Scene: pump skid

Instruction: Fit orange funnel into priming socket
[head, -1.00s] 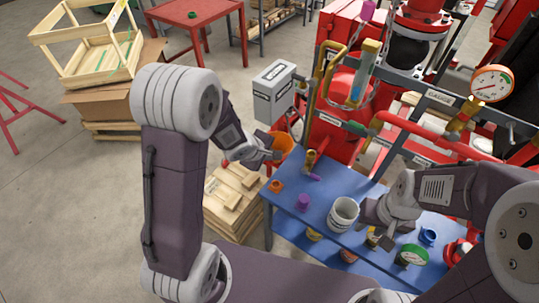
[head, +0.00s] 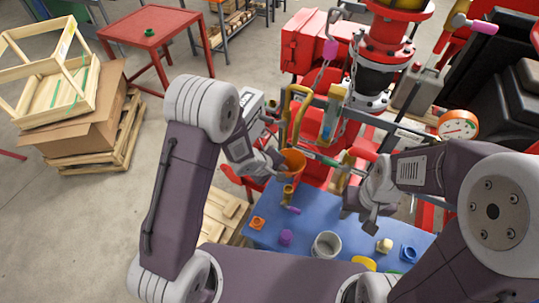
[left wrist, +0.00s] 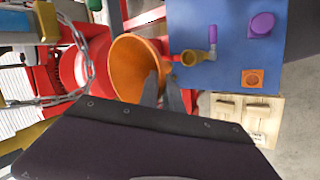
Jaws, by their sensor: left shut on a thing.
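The orange funnel (head: 293,161) is held by my left gripper (head: 281,168), its wide mouth facing up toward the head camera. In the left wrist view the funnel (left wrist: 127,66) fills the middle and the gripper fingers (left wrist: 161,90) close on its rim side. A brass fitting (head: 288,192) with an open cup and purple handle stands at the blue bench's back edge, perhaps the priming socket; it also shows in the left wrist view (left wrist: 191,58). The funnel is apart from it, just behind it in the head view. My right gripper (head: 360,217) hangs over the bench; its finger gap is unclear.
The blue bench (head: 310,205) carries an orange square part (head: 257,223), a purple knob (head: 286,237), a white cup (head: 326,245) and a blue ring part (head: 408,254).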

